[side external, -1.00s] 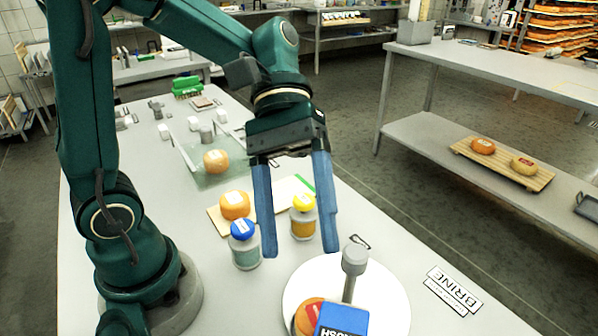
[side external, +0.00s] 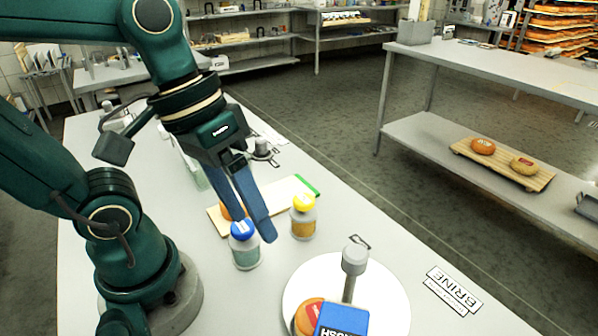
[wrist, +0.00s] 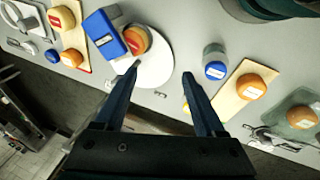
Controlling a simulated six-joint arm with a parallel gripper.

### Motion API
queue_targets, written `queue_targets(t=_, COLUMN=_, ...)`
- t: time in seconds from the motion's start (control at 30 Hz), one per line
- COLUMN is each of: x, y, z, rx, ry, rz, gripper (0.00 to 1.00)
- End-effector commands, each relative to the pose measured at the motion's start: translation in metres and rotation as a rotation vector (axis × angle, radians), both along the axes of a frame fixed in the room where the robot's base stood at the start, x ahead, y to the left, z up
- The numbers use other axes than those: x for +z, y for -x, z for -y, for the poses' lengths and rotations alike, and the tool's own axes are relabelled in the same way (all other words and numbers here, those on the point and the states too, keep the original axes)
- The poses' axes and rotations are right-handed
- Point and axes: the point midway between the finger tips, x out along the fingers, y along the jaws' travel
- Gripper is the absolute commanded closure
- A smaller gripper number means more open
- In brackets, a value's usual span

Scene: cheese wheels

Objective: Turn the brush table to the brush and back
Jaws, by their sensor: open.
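The brush table is a white round disc (side external: 388,290) at the front of the bench, with a grey upright peg (side external: 354,262) on it. An orange cheese wheel (side external: 307,314) with a red label sits on the disc, partly behind the blue brush block (side external: 341,321). The disc (wrist: 155,68), cheese (wrist: 136,40) and blue block (wrist: 104,36) also show in the wrist view. My gripper (side external: 256,226) is open and empty, above the bench behind the disc, near the blue-capped jar. In the wrist view my gripper (wrist: 162,71) has its fingers spread, touching nothing that I can see.
A blue-capped jar (side external: 245,252) and a yellow-capped jar (side external: 303,222) stand behind the disc. A board (side external: 284,194) holds a cheese (wrist: 250,87), mostly hidden by my fingers in the side view. A BRINE sign (side external: 453,288) lies right of the disc.

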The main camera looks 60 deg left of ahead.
Motion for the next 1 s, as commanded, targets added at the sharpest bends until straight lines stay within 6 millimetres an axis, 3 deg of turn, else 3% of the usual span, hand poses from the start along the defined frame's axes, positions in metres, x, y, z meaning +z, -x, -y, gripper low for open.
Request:
queue_targets(t=0.33, x=-0.006, y=-0.02, z=-0.045, rx=-0.107, ry=-0.281, rz=0.29, gripper=0.28)
queue_targets(t=0.73, x=0.032, y=-0.078, z=-0.079, rx=-0.173, ry=-0.541, rz=0.615, gripper=0.28)
queue_targets(t=1.0, x=0.064, y=-0.112, z=-0.088, rx=-0.322, ry=-0.74, rz=0.828, gripper=0.28)
